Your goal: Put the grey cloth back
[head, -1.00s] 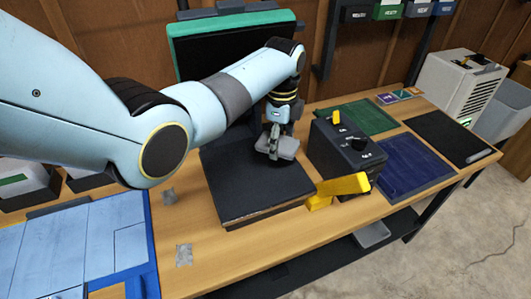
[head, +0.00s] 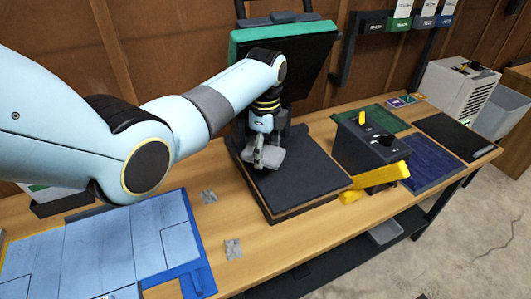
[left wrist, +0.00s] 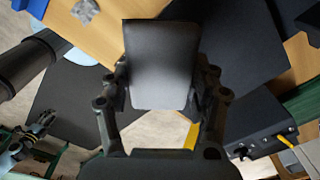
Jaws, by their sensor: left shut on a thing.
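My left gripper (head: 266,160) is shut on the grey cloth (head: 271,156), which looks like a small, smooth folded pad. In the left wrist view the cloth (left wrist: 160,65) sits between the two fingers, its broad face toward the camera. In the head view, the gripper holds it over the back left part of a black flat bed (head: 300,188). I cannot tell whether the cloth touches the bed. My right gripper does not show in the head view.
A green-edged black lid (head: 285,65) stands open behind the bed. A black control box (head: 365,145) and a yellow bar (head: 380,175) are to its right. Small grey patches (head: 233,248) and a blue board (head: 110,250) lie to its left.

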